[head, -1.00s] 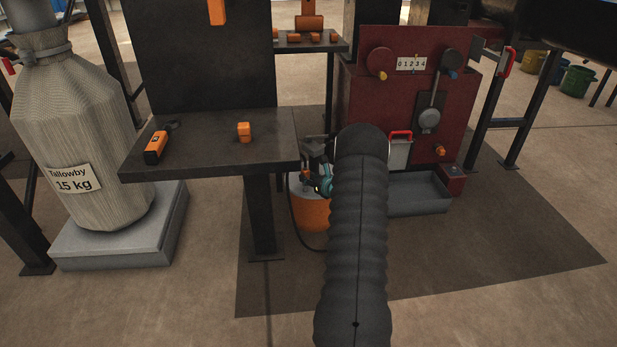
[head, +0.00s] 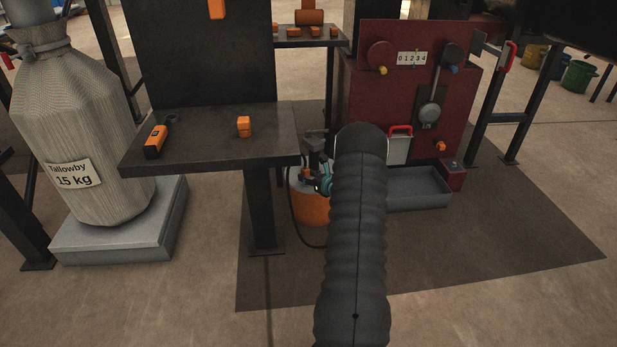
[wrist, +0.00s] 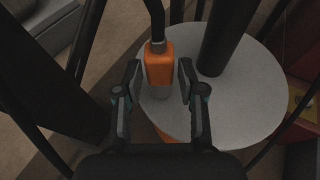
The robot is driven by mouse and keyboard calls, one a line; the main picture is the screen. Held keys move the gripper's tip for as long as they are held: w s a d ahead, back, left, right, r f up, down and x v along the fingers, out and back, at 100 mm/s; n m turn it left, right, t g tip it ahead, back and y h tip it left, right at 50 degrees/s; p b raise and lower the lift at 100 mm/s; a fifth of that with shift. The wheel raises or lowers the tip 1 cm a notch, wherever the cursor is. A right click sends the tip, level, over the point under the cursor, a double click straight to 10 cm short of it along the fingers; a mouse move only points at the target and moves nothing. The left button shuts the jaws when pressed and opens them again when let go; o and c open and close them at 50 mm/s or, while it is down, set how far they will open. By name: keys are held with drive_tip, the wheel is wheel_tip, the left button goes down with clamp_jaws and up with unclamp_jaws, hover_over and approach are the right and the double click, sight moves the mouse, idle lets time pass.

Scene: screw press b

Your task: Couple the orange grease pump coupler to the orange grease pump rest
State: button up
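The orange grease pump coupler (wrist: 160,65) shows in the wrist view, with a dark hose (wrist: 156,20) running from its far end. A pale grey nub shows at its near end, above a grey round lid (wrist: 245,85). My gripper (wrist: 160,80) is open, with one finger on each side of the coupler and a gap on both sides. In the head view, my gripper (head: 320,180) is partly hidden by my arm, beside the orange drum (head: 312,208) and hose. The coupler is hard to make out there. I cannot tell which part is the rest.
A dark table (head: 210,145) left of the drum holds an orange handheld device (head: 155,142) and an orange block (head: 244,127). A dark post (wrist: 226,40) rises from the lid. The red press (head: 455,100) and grey tray (head: 420,190) stand right. A sack (head: 75,130) stands far left.

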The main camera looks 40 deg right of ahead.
drive_tip(key=shift+o, duration=0.4)
drive_tip(key=v, duration=1.2)
idle(1.1)
